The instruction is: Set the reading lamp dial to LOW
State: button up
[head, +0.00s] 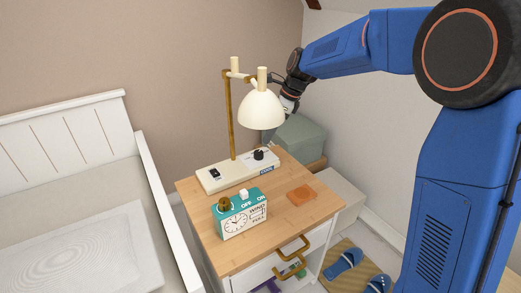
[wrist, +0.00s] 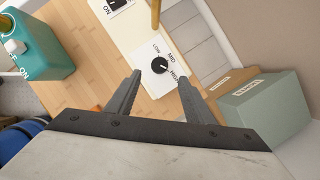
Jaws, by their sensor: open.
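The reading lamp has a cream base (head: 228,177), a wooden post and a cream shade (head: 262,111), and stands at the back of the wooden nightstand. Its black dial (head: 259,154) is at the right end of the base. In the wrist view the dial (wrist: 159,65) sits on a white plate with LOW, MID and HIGH around it. Which mark its pointer faces is too small to tell. My gripper (wrist: 160,78) is open and empty, its fingertips appearing either side of the dial from above, apart from it. In the head view the shade partly hides my gripper (head: 289,104).
A teal clock box (head: 241,214) with ON and OFF labels stands in front of the lamp base. A black rocker switch (head: 214,174) is at the base's left end. An orange coaster (head: 301,195) lies right; a grey-green box (head: 296,137) is behind. The nightstand's front is mostly clear.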

aim_at(259, 152)
jog(key=x, duration=0.9)
jog(key=shift+s+f, duration=0.1)
jog(key=shift+f, duration=0.05)
jog(key=shift+c, duration=0.6)
jog(key=c, duration=0.9)
